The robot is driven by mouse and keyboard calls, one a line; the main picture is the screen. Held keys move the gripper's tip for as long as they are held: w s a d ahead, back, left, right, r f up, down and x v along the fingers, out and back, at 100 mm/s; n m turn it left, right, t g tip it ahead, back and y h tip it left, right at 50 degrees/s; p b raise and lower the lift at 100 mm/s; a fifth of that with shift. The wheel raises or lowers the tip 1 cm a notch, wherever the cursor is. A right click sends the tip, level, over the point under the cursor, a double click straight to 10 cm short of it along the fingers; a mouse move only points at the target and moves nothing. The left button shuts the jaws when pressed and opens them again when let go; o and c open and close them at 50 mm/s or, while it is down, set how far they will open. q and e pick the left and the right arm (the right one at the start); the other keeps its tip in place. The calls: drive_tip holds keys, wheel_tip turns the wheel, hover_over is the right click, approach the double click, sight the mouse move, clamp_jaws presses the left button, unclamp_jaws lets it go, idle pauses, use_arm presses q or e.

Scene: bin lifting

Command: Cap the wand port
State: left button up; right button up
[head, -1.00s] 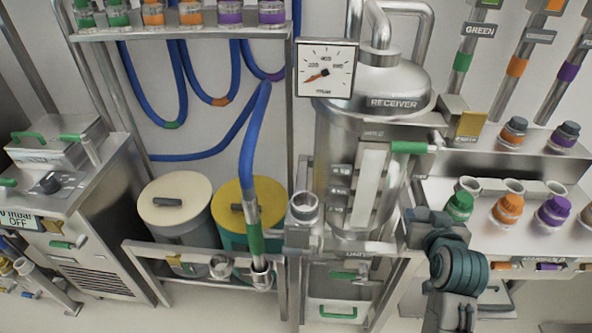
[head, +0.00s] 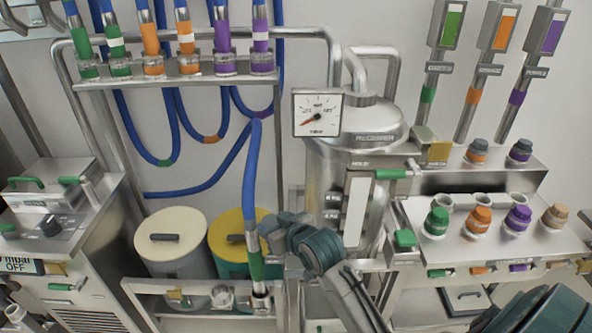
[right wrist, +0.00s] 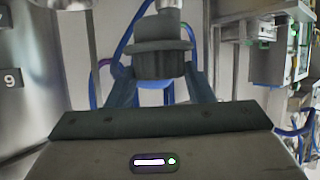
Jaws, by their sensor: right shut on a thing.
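My right gripper (head: 272,228) is shut on a dark grey cap (right wrist: 160,48), which shows between its fingers in the right wrist view. In the head view the gripper is left of the steel receiver (head: 362,140), just right of the green-banded wand (head: 256,262). The wand, on a blue hose, stands in a holder on the low rail. The gripper covers the place where the open steel port stood earlier, so I cannot tell whether the cap touches it. My left gripper is not in view.
Two dark caps (head: 478,150) sit on the upper right shelf. Green, orange, purple and tan knobs (head: 480,219) stand below. Two drums (head: 170,240) are behind the low rail (head: 190,286). A pressure gauge (head: 318,112) is above the gripper.

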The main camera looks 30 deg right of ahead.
drive_tip(key=w+d+r+y+p, duration=0.1)
drive_tip(key=w+d+r+p, duration=0.1)
drive_tip(key=d+r+p, duration=0.65)
use_arm(q)
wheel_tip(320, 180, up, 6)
drive_tip(key=b, duration=0.4)
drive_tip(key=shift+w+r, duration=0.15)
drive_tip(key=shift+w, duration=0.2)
use_arm(e)
wheel_tip(320, 180, down, 6)
drive_tip(key=d, duration=0.1)
drive_tip(key=shift+s+d+f+n+g, duration=0.2)
drive_tip(key=shift+s+d+n+g, duration=0.05)
drive_tip(key=shift+d+n+g, duration=0.05)
drive_tip(key=shift+f, duration=0.1)
use_arm(q)
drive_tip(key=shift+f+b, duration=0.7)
drive_tip(key=shift+b, duration=0.05)
use_arm(e)
drive_tip(key=shift+f, duration=1.5)
drive_tip(key=shift+f, duration=0.1)
